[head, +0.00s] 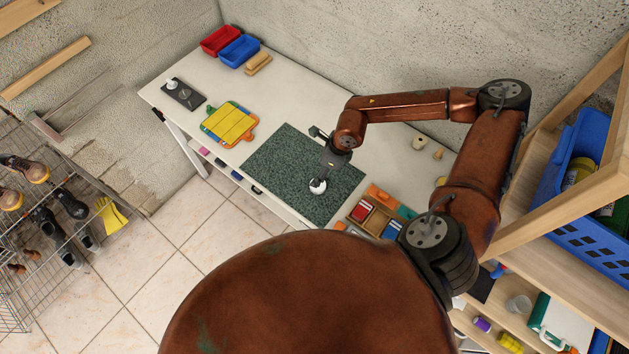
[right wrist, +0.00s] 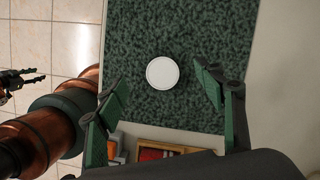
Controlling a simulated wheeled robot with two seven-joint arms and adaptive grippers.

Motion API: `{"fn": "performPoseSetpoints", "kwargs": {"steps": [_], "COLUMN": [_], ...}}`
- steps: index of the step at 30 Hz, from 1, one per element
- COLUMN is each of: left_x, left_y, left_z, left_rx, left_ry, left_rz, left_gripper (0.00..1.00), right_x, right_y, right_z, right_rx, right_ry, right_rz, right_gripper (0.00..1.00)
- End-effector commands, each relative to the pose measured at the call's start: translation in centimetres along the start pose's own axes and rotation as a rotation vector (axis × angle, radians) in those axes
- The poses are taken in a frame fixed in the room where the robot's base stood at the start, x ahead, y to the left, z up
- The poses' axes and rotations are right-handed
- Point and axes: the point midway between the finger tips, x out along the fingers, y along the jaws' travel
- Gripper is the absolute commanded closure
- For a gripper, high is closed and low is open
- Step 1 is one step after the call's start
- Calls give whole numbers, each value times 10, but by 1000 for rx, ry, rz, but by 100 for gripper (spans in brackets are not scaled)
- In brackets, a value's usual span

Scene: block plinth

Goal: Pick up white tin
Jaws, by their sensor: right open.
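The white tin (head: 318,187) shows as a small white round thing on the dark green mat (head: 283,165), close to its front edge. In the right wrist view the tin (right wrist: 162,73) is a plain white disc seen from above. My right gripper (head: 327,170) is over the mat, right at the tin in the head view, and partly covers it. In the right wrist view its two green-padded fingers (right wrist: 161,80) stand wide apart, with the tin between and beyond their tips. Another dark gripper, my left one (right wrist: 22,79), shows at the left edge of that view, over the floor.
A wooden box with red items (head: 371,215) stands right of the mat. A yellow-slatted board (head: 230,124), a dark plate with a white knob (head: 183,94) and red and blue bins (head: 238,51) are farther left. The mat around the tin is clear.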

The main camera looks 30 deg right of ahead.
Motion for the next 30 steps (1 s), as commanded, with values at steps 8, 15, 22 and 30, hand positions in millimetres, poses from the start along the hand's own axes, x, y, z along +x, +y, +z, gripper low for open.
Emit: {"fn": "performPoseSetpoints", "kwargs": {"steps": [8, 15, 22, 30], "left_x": [-5, -15, -19, -18], "left_y": [0, 0, -1, -1], "left_z": [1, -1, -1, -1], "left_rx": [0, 0, 0, 0], "left_ry": [-2, -1, -1, -1], "left_rz": [0, 0, 0, 0], "left_gripper": [60, 60, 60, 60], "right_x": [28, 56, 82, 85], "right_y": [2, 4, 4, 3], "right_z": [-22, -28, -30, -30], "right_rx": [-13, -13, -13, -12], "right_ry": [40, 39, 37, 37], "right_rz": [-1, 0, -1, -2], "right_gripper": [37, 37, 37, 38]}}
